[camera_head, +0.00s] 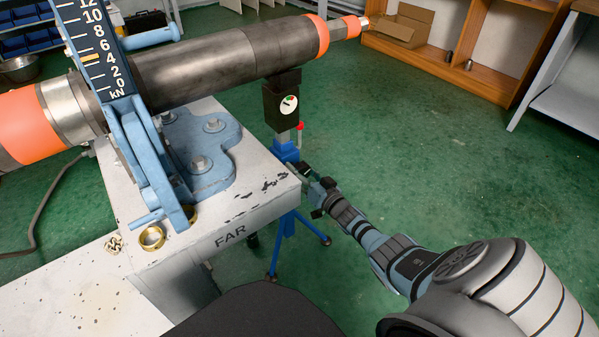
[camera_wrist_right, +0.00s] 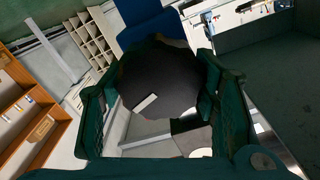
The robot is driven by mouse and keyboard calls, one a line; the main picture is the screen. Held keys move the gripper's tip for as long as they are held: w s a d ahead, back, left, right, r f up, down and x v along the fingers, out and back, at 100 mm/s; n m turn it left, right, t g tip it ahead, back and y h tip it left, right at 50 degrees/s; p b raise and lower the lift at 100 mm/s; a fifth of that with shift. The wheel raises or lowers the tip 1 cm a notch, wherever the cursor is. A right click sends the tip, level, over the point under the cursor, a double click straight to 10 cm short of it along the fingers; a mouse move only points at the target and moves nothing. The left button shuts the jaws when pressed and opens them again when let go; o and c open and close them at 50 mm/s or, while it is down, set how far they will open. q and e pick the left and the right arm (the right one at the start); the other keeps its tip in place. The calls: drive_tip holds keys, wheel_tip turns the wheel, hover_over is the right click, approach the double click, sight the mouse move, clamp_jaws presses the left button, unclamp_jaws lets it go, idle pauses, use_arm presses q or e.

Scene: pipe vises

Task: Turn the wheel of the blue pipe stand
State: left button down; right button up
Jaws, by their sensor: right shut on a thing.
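The blue pipe stand (camera_head: 286,152) stands past the corner of the white bench, with a blue tripod base and a black head under the pipe (camera_head: 230,62). A round gauge (camera_head: 289,104) is on its head. Its wheel (camera_wrist_right: 158,84) is a dark, many-sided disc with a white mark, seen in the right wrist view. My right gripper (camera_head: 312,182) reaches the stand from the lower right. In the right wrist view, its two green fingers (camera_wrist_right: 160,100) are on either side of the wheel, shut on it. My left gripper is not in view.
A white bench (camera_head: 245,213) marked FAR carries a blue vise (camera_head: 200,150) around the pipe. Two brass rings (camera_head: 151,237) lie by the vise. A wooden shelf (camera_head: 452,72) and cardboard box (camera_head: 403,27) are at the back. Green floor at right is clear.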

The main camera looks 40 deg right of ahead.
drive_tip(key=m, duration=0.4)
drive_tip(key=shift+f+m, duration=0.1)
drive_tip(key=shift+m, duration=0.2)
drive_tip(key=m, duration=0.4)
drive_tip(key=shift+d+m, duration=0.1)
drive_tip(key=shift+m, duration=0.2)
drive_tip(key=m, duration=0.4)
drive_tip(key=shift+f+m, duration=0.15)
drive_tip(key=shift+m, duration=2.45)
drive_tip(key=o, duration=1.2)
drive_tip(key=shift+s, duration=0.1)
